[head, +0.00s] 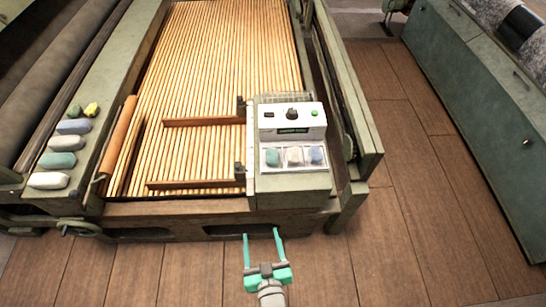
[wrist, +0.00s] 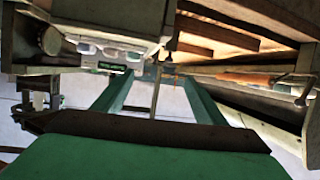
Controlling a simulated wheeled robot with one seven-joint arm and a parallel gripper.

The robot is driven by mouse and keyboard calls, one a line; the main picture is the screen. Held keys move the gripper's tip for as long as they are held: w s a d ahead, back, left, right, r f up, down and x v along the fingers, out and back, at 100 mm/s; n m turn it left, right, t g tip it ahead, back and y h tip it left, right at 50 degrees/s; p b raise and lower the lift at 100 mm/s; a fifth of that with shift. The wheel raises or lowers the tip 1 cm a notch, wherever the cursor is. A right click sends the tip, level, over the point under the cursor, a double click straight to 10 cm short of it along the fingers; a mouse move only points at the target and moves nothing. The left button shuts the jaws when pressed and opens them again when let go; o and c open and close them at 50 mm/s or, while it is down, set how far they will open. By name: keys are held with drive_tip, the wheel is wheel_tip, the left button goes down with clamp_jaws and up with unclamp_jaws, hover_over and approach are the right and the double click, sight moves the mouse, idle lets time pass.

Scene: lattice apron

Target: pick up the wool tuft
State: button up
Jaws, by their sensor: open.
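Three more, teal (head: 272,157), whitish (head: 294,156) and blue (head: 316,155), sit in the tray of the control box. I cannot tell which is the wool tuft. My gripper (head: 262,234) is open and empty, in front of the machine, below the control box and apart from every lump.
The control box (head: 292,122) stands at the front right of the slatted lattice (head: 215,60). Brown wooden bars (head: 203,121) cross the slats. An orange-brown roller (head: 117,139) lies beside the ledge. A green cabinet (head: 470,100) stands right; the plank floor (head: 410,200) between is clear.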

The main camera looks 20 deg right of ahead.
drive_tip(key=w+d+f+m, duration=0.15)
drive_tip(key=w+d, duration=0.35)
drive_tip(key=w, duration=0.5)
drive_tip(key=g+h, duration=0.2)
approach(272, 158)
drive_tip(key=shift+m, duration=0.25)
drive_tip(key=x, duration=0.5)
drive_tip(key=shift+s+d+f, duration=0.15)
drive_tip(key=shift+s+d, duration=0.1)
drive_tip(key=shift+d, duration=0.1)
drive_tip(key=shift+a+x, duration=0.15)
drive_tip(key=shift+x, duration=1.2)
drive_tip(key=shift+a+x, duration=0.15)
drive_tip(key=shift+x, duration=1.2)
drive_tip(key=shift+w, duration=0.15)
drive_tip(key=c, duration=1.1)
